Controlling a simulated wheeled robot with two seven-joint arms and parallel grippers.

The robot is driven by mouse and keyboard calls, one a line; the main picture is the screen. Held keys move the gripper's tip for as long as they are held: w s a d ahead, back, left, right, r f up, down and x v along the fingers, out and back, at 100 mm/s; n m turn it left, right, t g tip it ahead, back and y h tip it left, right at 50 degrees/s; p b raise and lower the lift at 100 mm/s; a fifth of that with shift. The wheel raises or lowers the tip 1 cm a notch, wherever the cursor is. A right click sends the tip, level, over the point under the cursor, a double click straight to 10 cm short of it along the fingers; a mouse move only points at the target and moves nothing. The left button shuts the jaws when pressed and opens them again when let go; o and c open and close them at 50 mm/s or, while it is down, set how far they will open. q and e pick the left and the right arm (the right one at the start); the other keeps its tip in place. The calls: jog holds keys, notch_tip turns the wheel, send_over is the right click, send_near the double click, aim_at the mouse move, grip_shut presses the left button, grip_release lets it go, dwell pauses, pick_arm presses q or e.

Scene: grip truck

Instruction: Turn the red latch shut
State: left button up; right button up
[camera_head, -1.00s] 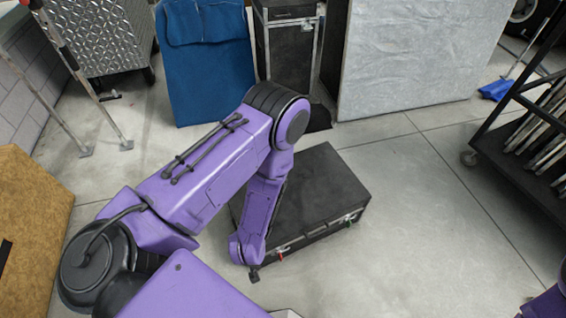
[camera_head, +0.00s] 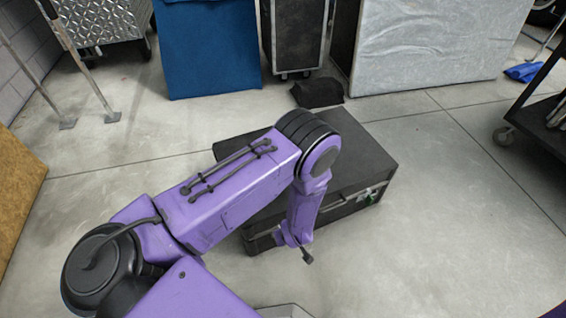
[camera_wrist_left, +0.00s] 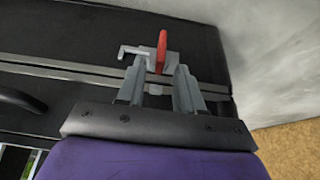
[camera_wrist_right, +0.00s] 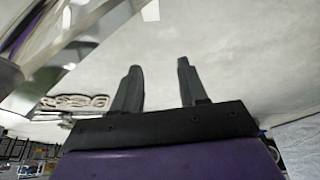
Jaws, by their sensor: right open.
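A black case (camera_head: 345,150) lies on the floor in the head view, partly behind my left arm. The red latch (camera_wrist_left: 162,50) shows in the left wrist view, upright on a grey metal plate at the case's seam. My left gripper (camera_wrist_left: 160,68) is open, its two fingers pointing at the latch, which stands just past the fingertips and between their lines. I cannot tell whether they touch. In the head view my left gripper (camera_head: 307,256) is at the case's front side, and the red latch is hidden there. My right gripper (camera_wrist_right: 159,64) is open and empty, away from the case.
A blue panel (camera_head: 207,50), a grey covered panel (camera_head: 435,45) and a dark cart (camera_head: 540,110) stand around. Floor (camera_head: 450,230) to the right of the case is clear.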

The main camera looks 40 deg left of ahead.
pick_arm(q)
jog(key=b+x, duration=0.1)
jog(key=x, duration=0.3)
grip_shut()
